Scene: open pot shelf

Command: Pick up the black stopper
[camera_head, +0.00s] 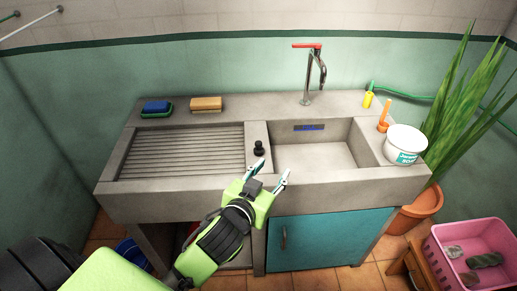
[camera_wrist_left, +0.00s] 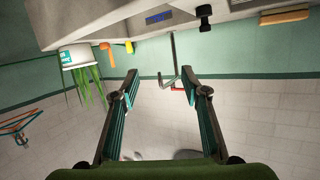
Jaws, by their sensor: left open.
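The black stopper (camera_head: 259,148) stands on the concrete divider between the ribbed drainboard and the sink basin in the head view. It also shows at the top of the left wrist view (camera_wrist_left: 204,17), which looks upside down. My left gripper (camera_head: 272,174) is open and empty. In the head view its fingers appear just below and to the right of the stopper, near the sink's front edge. In the left wrist view its two fingers (camera_wrist_left: 160,84) are spread apart with nothing between them. My right gripper is not in view.
The concrete sink (camera_head: 185,186) has a basin to the right of the stopper and a tap (camera_head: 309,80) behind it. A blue sponge (camera_head: 156,107) and a tan brush or sponge (camera_head: 206,104) lie at the back left. A white bucket (camera_head: 404,145) stands at the right.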

